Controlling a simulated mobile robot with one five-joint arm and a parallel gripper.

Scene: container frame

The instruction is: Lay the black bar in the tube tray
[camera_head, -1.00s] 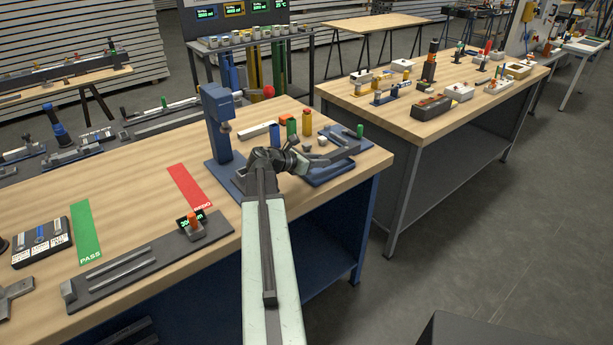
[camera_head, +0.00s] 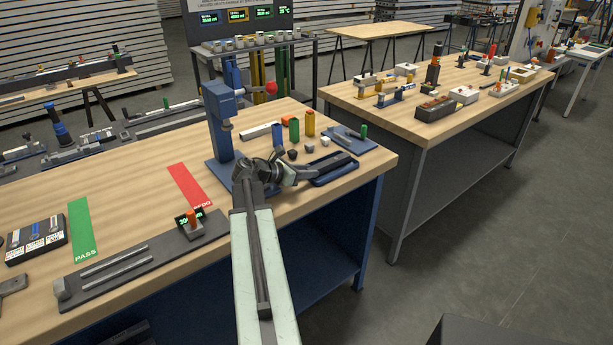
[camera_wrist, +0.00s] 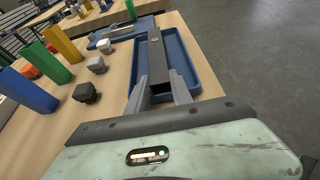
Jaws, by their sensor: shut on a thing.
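The black bar (camera_wrist: 157,62) is held lengthwise between my gripper's (camera_wrist: 160,92) two grey fingers in the wrist view. It also shows as a dark strip in the head view (camera_head: 328,162). The tube tray (camera_wrist: 205,72) is a shallow blue tray with a raised rim, under and around the bar. The bar runs roughly along the tray's length, and its far end overlaps the far rim in the picture. I cannot tell whether the bar touches the tray floor. In the head view my gripper (camera_head: 306,174) is at the near left end of the tray (camera_head: 346,174).
A blue plate with a grey piece (camera_head: 350,138) lies just beyond the tray. Blue (camera_head: 277,134), green and yellow blocks and small dark and grey pieces stand to its left. A blue press (camera_head: 221,125) stands left of my arm. The bench edge is close on the right.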

